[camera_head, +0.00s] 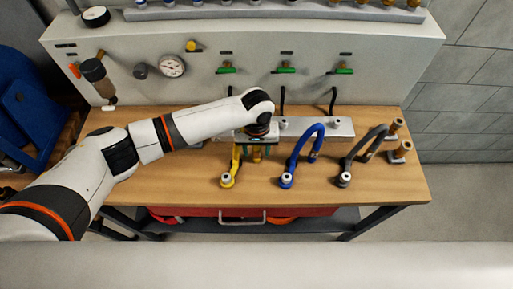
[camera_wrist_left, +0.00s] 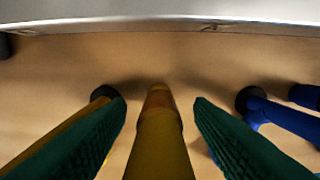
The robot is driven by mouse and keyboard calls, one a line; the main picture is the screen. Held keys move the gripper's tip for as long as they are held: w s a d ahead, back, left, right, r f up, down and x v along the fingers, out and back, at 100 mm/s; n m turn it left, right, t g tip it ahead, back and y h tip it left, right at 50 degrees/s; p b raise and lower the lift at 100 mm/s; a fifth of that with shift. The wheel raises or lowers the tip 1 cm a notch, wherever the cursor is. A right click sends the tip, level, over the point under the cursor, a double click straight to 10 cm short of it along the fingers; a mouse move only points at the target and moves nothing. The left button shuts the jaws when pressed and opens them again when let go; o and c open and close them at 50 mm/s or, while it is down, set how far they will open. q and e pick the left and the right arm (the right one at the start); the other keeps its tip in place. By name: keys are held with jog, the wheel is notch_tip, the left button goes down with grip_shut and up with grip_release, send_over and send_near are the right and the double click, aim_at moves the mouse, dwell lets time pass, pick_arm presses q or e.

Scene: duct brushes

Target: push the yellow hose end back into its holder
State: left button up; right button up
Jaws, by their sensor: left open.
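The yellow hose (camera_head: 235,162) stands on the workbench, with a pale fitting at its front foot. My left gripper (camera_head: 257,152) is above the bench beside it, in front of the metal block (camera_head: 330,128). In the left wrist view, my left gripper (camera_wrist_left: 160,118) is open, with a green-padded finger on each side of a yellow hose end (camera_wrist_left: 160,145). The hose end has a darker, orange-brown tip pointing toward the metal block (camera_wrist_left: 150,12). I see gaps between it and both fingers near their tips. Part of the yellow hose is hidden behind the left finger. My right gripper is not in view.
A panel (camera_head: 300,55) with green-handled valves and a gauge (camera_head: 172,66) rises behind. The bench front (camera_head: 300,192) is clear.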

pick_arm(q)
notch_tip(320, 180, up, 12)
jog(key=shift+f+b, duration=0.2)
jog(key=shift+b, duration=0.6)
